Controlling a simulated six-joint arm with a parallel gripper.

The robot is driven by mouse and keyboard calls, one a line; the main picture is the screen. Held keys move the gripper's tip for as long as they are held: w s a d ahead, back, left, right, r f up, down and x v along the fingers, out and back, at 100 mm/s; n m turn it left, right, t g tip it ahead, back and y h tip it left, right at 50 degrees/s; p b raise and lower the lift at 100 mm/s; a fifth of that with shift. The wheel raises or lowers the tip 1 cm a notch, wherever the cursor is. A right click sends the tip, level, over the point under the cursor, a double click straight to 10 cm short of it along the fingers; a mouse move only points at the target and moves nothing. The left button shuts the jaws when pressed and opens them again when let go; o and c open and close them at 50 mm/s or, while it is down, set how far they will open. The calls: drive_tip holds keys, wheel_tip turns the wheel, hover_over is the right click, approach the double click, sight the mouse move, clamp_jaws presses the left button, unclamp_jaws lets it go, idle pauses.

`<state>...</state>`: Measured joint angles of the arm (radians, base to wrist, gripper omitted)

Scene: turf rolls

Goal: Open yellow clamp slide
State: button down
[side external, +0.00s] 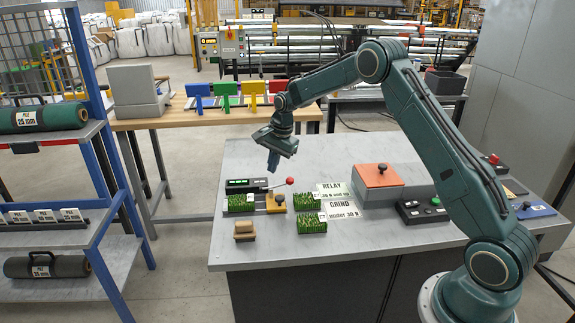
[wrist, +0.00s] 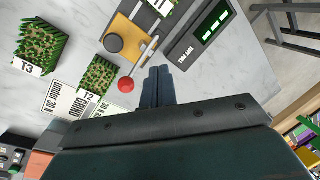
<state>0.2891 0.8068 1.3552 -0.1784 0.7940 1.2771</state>
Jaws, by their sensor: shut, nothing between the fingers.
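The yellow clamp slide (side external: 276,206) is a small yellow plate with a dark round knob, at the right end of the tester on the grey table. It also shows in the wrist view (wrist: 125,30), with its knob (wrist: 113,43) left of a silver lever with a red ball (wrist: 126,85). A green turf piece (side external: 240,204) lies beside the slide on its left. My gripper (side external: 273,160) hangs above the table behind the slide, pointing down, apart from it. In the wrist view its fingers (wrist: 157,85) are together and empty, to the right of the red ball.
The tester's black display box (wrist: 205,32) stands close to the slide. Turf pieces T2 (wrist: 98,75) and T3 (wrist: 38,45) and printed signs (side external: 336,210) lie nearby. A tan block (side external: 245,230) sits in front. An orange-lidded box (side external: 377,176) stands to the right.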

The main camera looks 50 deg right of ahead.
drive_tip(key=s+d+r+m+t+y, duration=0.1)
drive_tip(key=s+d+r+m+y, duration=0.2)
drive_tip(key=s+m+y, duration=0.15)
drive_tip(key=s+d+r+m+t+y, duration=0.1)
drive_tip(key=s+d+r+m+y, duration=0.25)
drive_tip(key=s, duration=0.25)
drive_tip(key=shift+h, duration=0.5)
wheel_tip(320, 180, down, 6)
drive_tip(key=shift+s+d+f, duration=0.1)
drive_tip(key=shift+d+f, duration=0.05)
drive_tip(key=shift+x, duration=4.95)
